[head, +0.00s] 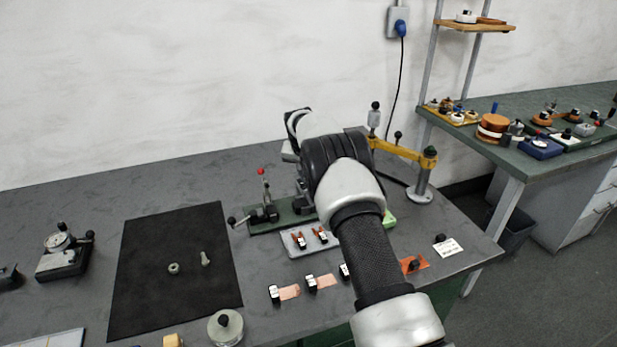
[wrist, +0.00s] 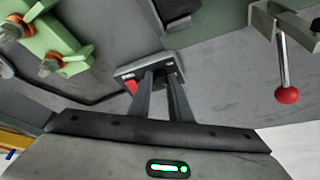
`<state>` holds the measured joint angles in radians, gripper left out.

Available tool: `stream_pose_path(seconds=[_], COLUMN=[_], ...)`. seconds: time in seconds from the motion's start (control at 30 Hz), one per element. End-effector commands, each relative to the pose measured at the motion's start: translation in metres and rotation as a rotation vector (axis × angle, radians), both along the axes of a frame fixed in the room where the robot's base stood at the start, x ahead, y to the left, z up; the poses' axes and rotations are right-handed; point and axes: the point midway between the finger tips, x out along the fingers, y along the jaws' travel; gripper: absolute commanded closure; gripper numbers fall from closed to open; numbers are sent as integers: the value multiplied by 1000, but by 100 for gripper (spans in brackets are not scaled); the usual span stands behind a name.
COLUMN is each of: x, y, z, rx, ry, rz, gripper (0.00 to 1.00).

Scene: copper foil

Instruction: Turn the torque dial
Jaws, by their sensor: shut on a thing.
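My gripper (wrist: 162,80) points at a small grey housing (wrist: 128,72) with a red patch on its left side, in the wrist view. The two dark fingers are close together at the housing's face. They are shut on a small part there, which I take to be the torque dial; the fingers hide most of it, so its marks and angle cannot be read. In the head view my arm covers the gripper and the spot where it works, at the back of the grey bench.
A red-ball lever (wrist: 288,95) stands right of the fingers; it also shows in the head view (head: 262,172). A green block with orange knobs (wrist: 68,42) lies at the left. A yellow arm on a post (head: 400,150) stands beside my arm. A black mat (head: 180,235) lies left.

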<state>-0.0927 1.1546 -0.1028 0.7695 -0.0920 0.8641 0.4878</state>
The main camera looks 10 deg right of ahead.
Motion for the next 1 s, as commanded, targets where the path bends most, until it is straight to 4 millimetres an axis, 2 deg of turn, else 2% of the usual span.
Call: stream_pose_path(seconds=[0.4, 1.0], x=[1, 2], y=[3, 3], z=[1, 1], rx=[-1, 0], ry=[-1, 0], rz=[-285, -426], gripper=[100, 100])
